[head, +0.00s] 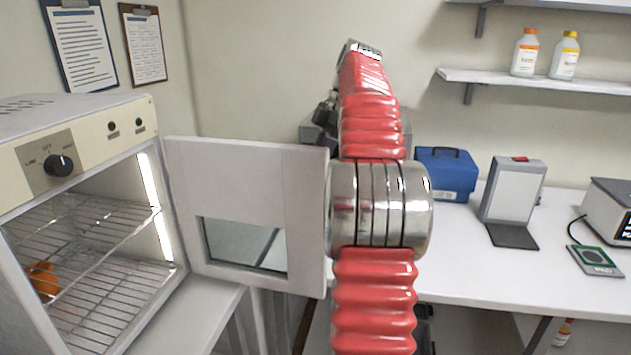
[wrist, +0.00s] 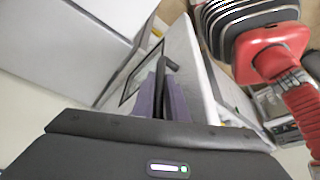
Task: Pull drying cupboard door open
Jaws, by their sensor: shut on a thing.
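The drying cupboard (head: 80,120) stands at the left in the head view. Its white door (head: 245,170) is swung wide open to the right of the cupboard, and its small window shows low in the panel. In the wrist view the door (wrist: 183,50) runs up from my gripper (wrist: 165,100). My gripper is shut on the dark door handle (wrist: 161,72), whose bent end sticks out past the purplish fingers. In the head view my red arm hides the handle and my fingers.
Inside the cupboard are wire racks (head: 100,270) and an orange item (head: 42,280). Bottles stand on a wall shelf (head: 590,86).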

